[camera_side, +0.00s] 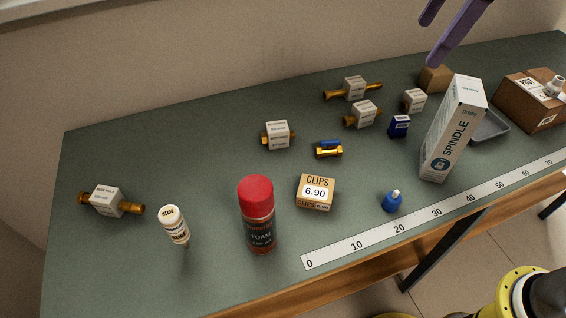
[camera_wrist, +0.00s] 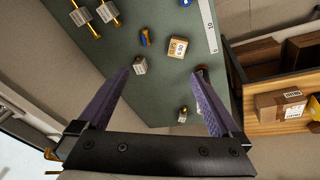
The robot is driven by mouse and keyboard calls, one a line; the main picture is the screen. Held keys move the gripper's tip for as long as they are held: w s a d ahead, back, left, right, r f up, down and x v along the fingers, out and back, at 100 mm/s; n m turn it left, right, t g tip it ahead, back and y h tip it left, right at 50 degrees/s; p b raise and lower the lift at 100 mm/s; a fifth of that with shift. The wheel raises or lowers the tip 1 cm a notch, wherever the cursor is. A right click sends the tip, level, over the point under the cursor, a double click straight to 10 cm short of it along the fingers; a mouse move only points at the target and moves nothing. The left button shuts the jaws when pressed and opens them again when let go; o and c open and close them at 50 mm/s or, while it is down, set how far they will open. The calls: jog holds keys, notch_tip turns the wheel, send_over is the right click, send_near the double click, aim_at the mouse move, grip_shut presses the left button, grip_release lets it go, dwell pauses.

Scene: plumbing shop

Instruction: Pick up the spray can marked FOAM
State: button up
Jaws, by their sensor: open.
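My gripper (camera_side: 431,44) is at the top right of the side view, above the bench and well away from the can. In the wrist view my gripper (camera_wrist: 162,73) has its purple fingers wide apart, with nothing held between them.
A CLIPS box (camera_side: 315,192) is right of the can and a white bottle (camera_side: 175,226) left of it. A tall SPINDLE box (camera_side: 454,128) stands at the right, near a grey tray (camera_side: 490,127) and a cardboard box (camera_side: 528,101). A ruler strip (camera_side: 430,214) runs along the front edge.

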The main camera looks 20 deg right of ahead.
jog(key=w+a+f+n+g, duration=0.1)
jog(key=w+a+f+n, duration=0.2)
jog(key=a, duration=0.6)
jog(key=n+g+h, duration=0.1)
jog(key=n+g, duration=0.1)
jog(key=n, duration=0.1)
send_over(257, 186)
notch_tip(257, 186, down, 11)
jog(key=shift+f, duration=0.1)
notch_tip(257, 186, down, 8)
jog(key=shift+r, duration=0.25)
jog(key=shift+a+f, duration=0.15)
jog(key=shift+f, duration=1.35)
jog(key=shift+a+f, duration=0.1)
jog(key=shift+f, duration=1.35)
jog(key=shift+r, duration=0.1)
grip_shut()
